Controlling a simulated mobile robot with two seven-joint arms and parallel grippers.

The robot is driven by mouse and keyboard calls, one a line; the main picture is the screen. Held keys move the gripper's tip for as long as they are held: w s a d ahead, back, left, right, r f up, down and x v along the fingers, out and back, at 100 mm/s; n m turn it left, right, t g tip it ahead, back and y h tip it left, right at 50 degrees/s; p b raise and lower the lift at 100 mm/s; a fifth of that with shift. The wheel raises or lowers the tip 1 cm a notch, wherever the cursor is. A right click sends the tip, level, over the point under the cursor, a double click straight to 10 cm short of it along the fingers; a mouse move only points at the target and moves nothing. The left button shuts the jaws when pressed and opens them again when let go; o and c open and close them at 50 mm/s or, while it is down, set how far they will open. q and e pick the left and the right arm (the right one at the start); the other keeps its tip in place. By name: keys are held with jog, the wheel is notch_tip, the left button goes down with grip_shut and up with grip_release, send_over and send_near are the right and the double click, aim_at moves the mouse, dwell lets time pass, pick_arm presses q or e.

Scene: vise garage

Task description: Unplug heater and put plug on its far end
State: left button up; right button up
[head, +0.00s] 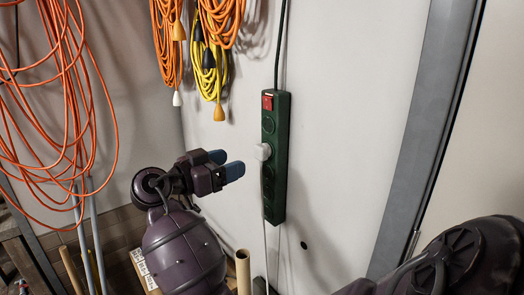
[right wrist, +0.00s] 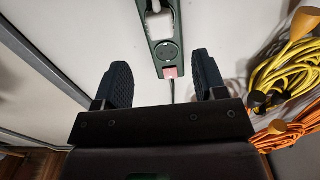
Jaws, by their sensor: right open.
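The white plug (head: 263,151) sits in a socket of the dark green power strip (head: 275,203), which hangs upright on the white wall. A thin white cord hangs below the plug. The strip's red switch (head: 268,102) is at its top, with one free socket between switch and plug and more sockets below. In the right wrist view, which is upside down, the plug (right wrist: 160,24) is at the top edge. My right gripper (head: 227,164) is open and empty, left of the plug and apart from it. The strip lies beyond the gap between its fingers. My left gripper and the heater are not in view.
Orange cord coils (head: 168,45) and a yellow coil (head: 208,72) hang on the wall left of the strip. A larger orange coil (head: 112,140) hangs at far left. A grey door frame (head: 415,130) stands right. A tan tube (head: 243,270) stands below the strip.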

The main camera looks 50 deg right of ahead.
aim_at(257, 153)
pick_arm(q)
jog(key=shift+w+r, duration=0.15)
pick_arm(e)
jog(key=d, duration=0.4)
jog(key=d+p, duration=0.1)
jog(key=d, duration=0.1)
jog(key=shift+s+d+f, duration=0.1)
jog(key=shift+s+d, duration=0.05)
jog(key=shift+s, duration=0.2)
jog(key=shift+s+d, duration=0.15)
jog(key=shift+d, duration=1.2)
pick_arm(q)
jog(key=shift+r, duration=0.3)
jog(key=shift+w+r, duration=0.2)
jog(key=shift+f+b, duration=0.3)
jog(key=shift+b, duration=0.15)
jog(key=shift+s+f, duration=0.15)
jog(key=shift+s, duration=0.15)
